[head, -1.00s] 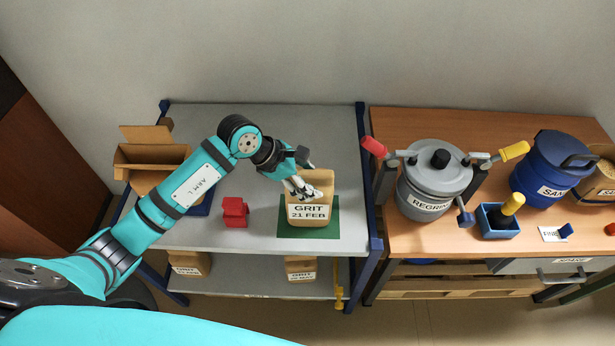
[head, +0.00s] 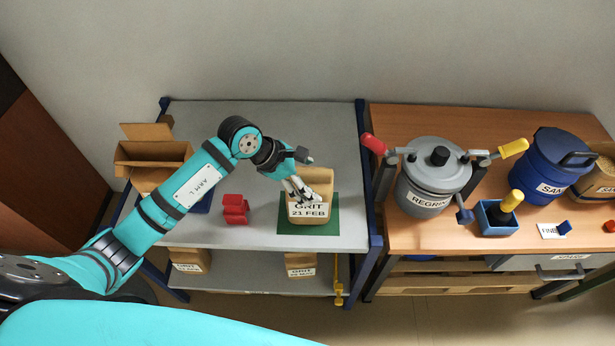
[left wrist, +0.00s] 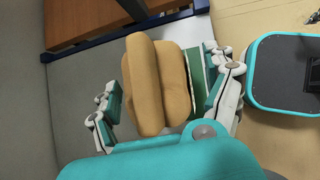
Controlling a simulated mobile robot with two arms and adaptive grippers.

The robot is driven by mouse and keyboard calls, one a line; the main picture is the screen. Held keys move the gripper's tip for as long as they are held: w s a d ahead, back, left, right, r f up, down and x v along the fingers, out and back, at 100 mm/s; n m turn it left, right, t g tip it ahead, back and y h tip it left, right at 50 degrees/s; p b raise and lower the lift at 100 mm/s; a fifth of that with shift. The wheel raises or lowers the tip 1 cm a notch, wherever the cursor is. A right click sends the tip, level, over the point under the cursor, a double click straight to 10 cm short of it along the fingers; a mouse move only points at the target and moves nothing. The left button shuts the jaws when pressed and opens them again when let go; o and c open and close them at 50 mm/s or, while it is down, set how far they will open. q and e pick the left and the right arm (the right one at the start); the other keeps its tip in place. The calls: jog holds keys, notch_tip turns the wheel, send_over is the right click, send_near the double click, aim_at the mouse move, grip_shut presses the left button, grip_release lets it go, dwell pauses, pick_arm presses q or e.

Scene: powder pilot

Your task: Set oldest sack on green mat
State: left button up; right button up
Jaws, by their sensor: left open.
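A tan paper sack (head: 313,178) labelled "GRIT 21 FEB" stands on the green mat (head: 327,229) on the grey table. My left gripper (head: 304,195) is open at the sack's top front, and its fingers cover part of the label's upper edge. In the left wrist view the sack (left wrist: 158,85) lies between the spread fingers, with a gap on the left side. Two more sacks stand on the lower shelf: one at left (head: 188,258) and one below the mat (head: 300,261). Their dates are too small to read. My right gripper is not in view.
A red holder (head: 235,209) stands left of the mat. An open cardboard box (head: 150,154) is at the table's left. The wooden bench at right holds a grey "REGRIND" pot (head: 430,185), a blue drum (head: 548,170) and a blue box (head: 497,218). The table's back is clear.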

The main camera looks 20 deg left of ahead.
pick_arm(q)
jog(key=b+v, duration=0.2)
jog(key=v, duration=1)
